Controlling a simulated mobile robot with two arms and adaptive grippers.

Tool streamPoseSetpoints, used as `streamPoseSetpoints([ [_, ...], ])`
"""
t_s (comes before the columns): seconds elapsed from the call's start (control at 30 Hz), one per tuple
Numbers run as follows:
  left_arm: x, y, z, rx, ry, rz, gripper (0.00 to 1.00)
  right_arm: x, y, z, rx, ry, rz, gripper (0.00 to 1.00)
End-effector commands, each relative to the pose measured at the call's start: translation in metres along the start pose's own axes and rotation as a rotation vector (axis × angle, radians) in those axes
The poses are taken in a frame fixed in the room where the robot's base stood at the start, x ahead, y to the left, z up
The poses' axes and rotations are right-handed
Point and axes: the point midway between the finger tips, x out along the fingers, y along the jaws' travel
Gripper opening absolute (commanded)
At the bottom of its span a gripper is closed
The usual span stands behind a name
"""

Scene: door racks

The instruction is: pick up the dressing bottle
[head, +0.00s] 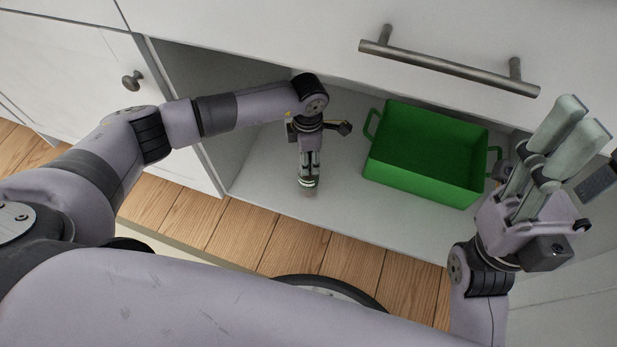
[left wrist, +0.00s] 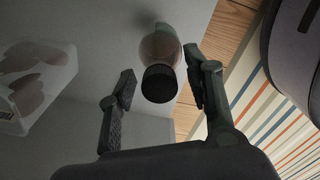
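The dressing bottle (left wrist: 161,50), brownish with a black cap (left wrist: 159,83), shows in the left wrist view near the cabinet floor's edge. My left gripper (left wrist: 160,87) is open, with one finger on each side of the cap and a visible gap on both sides. In the head view my left gripper (head: 308,183) points down over the cabinet floor. It hides nearly all of the bottle there. My right gripper (head: 585,116) is raised at the right, its fingers side by side, empty.
A green open bin (head: 430,181) stands on the cabinet floor (head: 283,150) to the right of the left gripper. A white container with brown items (left wrist: 36,82) shows in the left wrist view. A drawer with a metal handle (head: 447,66) hangs above. A striped mat (left wrist: 270,110) lies on the wooden floor.

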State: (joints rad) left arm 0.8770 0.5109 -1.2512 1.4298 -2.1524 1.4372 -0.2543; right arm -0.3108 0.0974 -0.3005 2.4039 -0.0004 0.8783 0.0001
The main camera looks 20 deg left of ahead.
Motion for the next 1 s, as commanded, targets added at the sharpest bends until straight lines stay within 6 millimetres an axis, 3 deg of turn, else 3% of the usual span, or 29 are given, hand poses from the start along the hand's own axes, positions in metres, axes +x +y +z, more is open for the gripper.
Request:
streamPoseSetpoints([
  [0.63, -0.0003, 0.0001, 0.0000, 0.000, 0.000, 0.000, 0.01, -0.0016, 0.0001, -0.0001, 0.000, -0.005, 0.003, 0.48],
  [1.0, -0.0003, 0.0000, 0.0000, 0.000, 0.000, 0.000, 0.00, -0.0020, 0.0003, 0.0001, 0.000, -0.006, 0.003, 0.48],
])
